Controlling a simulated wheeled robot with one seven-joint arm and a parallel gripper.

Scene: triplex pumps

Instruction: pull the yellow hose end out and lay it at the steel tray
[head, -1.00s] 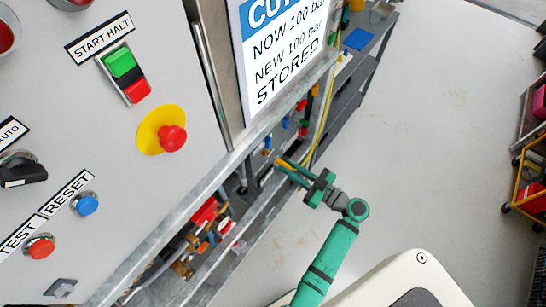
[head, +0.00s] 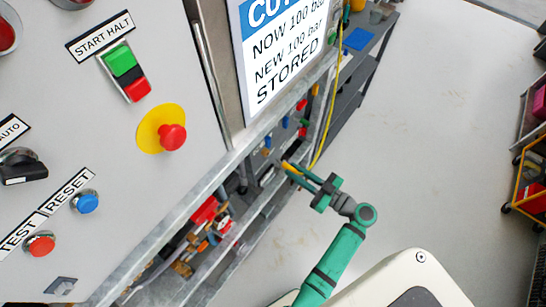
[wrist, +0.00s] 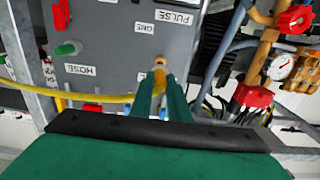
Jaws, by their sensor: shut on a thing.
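My gripper (head: 293,170) is shut on the yellow hose end, in front of the pump frame's open side in the head view. In the wrist view my green fingers (wrist: 161,95) pinch the hose end, and its brass-coloured tip (wrist: 159,64) shows beyond them against the grey panel. I cannot tell how far the tip stands from the panel. The yellow hose (wrist: 100,98) runs left from my fingers in the wrist view. In the head view the hose (head: 328,110) hangs along the frame's right side. I cannot make out the steel tray.
The grey panel (wrist: 110,50) carries labels, a green knob (wrist: 67,49) and a red block (wrist: 92,107). Brass pipes, a gauge (wrist: 281,66) and red valves stand at the right.

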